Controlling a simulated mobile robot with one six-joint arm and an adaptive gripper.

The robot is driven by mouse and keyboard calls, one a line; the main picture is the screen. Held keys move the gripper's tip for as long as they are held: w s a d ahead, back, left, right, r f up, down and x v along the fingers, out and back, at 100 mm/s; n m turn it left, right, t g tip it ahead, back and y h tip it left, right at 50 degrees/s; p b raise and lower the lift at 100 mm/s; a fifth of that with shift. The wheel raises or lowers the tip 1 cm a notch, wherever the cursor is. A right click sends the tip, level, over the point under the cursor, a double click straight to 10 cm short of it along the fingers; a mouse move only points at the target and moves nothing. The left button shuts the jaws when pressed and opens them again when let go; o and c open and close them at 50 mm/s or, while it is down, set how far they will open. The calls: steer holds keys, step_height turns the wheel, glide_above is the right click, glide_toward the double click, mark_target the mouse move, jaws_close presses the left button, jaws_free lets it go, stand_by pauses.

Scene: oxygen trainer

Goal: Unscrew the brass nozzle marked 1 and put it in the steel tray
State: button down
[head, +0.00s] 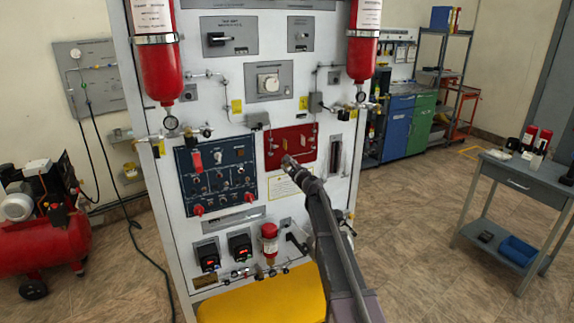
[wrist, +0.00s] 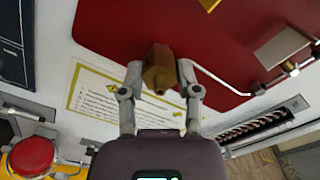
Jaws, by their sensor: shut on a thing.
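A brass nozzle (wrist: 158,66) sits between the fingertips of my gripper (wrist: 160,75) in the wrist view. The fingers press on it from both sides, in front of the lower part of the red panel (wrist: 120,22). No number can be read on it. I cannot tell whether it still touches the panel. In the head view my gripper (head: 288,161) is at the red panel (head: 308,139) on the white trainer cabinet, and it hides the nozzle. I cannot make out the steel tray in either view.
A white instruction label (wrist: 97,88) is just below the panel. Thin pipes and fittings (wrist: 290,68) run at its right. A yellow block (head: 258,300) stands at the cabinet's foot. A grey side table (head: 525,180) with a blue bin (head: 518,249) is at right, across open floor.

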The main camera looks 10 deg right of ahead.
steer(key=shift+n, duration=1.2)
steer(key=shift+w, duration=0.1)
steer(key=n, duration=0.3)
steer(key=shift+n, duration=0.4)
steer(key=shift+n, duration=1.5)
steer(key=shift+n, duration=1.7)
